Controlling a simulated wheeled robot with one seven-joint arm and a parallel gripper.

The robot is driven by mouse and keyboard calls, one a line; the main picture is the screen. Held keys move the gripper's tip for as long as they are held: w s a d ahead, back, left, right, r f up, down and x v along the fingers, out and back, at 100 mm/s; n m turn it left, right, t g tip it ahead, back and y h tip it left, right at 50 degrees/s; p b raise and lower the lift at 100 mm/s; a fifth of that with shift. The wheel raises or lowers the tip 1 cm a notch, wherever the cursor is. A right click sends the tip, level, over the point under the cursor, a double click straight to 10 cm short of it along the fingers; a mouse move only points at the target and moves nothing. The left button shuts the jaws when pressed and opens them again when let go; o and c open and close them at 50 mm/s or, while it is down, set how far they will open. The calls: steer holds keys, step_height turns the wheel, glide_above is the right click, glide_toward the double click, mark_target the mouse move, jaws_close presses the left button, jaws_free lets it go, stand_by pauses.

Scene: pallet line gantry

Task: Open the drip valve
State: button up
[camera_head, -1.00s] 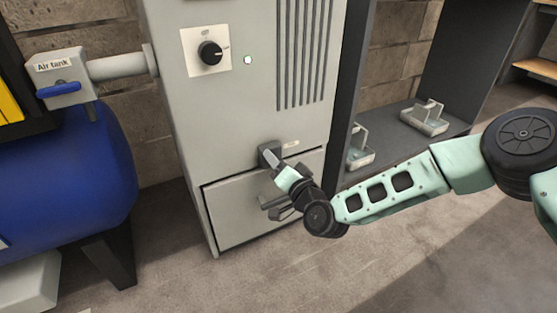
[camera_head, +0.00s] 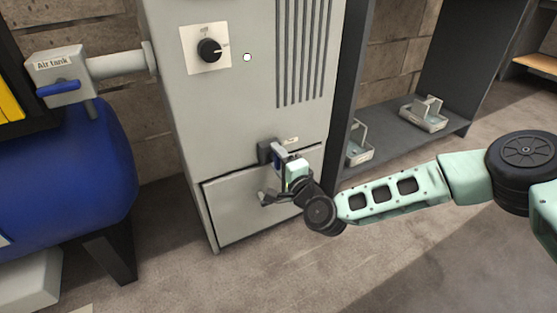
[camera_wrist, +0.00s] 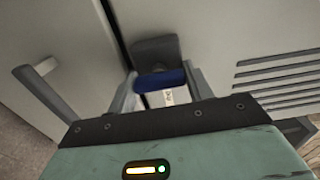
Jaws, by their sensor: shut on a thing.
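The drip valve is a dark block (camera_head: 266,151) low on the front of the grey cabinet, with a blue handle (camera_head: 277,160). A small label sits beside it. In the wrist view the blue handle (camera_wrist: 160,81) lies between my fingers, in front of the dark valve body (camera_wrist: 155,50). My gripper (camera_head: 284,158) is shut on the blue handle; the wrist view shows my gripper (camera_wrist: 160,92) with a finger at each end of it. Part of the valve is hidden behind my gripper in the head view.
A drawer or panel with a bar handle (camera_head: 272,199) lies just below the valve.

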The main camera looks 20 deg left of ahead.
steer(key=shift+s+f, duration=0.1)
stand_by(0.4)
steer(key=o, duration=1)
steer(key=p+v, duration=0.6)
steer(key=v, duration=1.1)
steer(key=shift+d+p, duration=0.25)
steer(key=shift+p, duration=0.15)
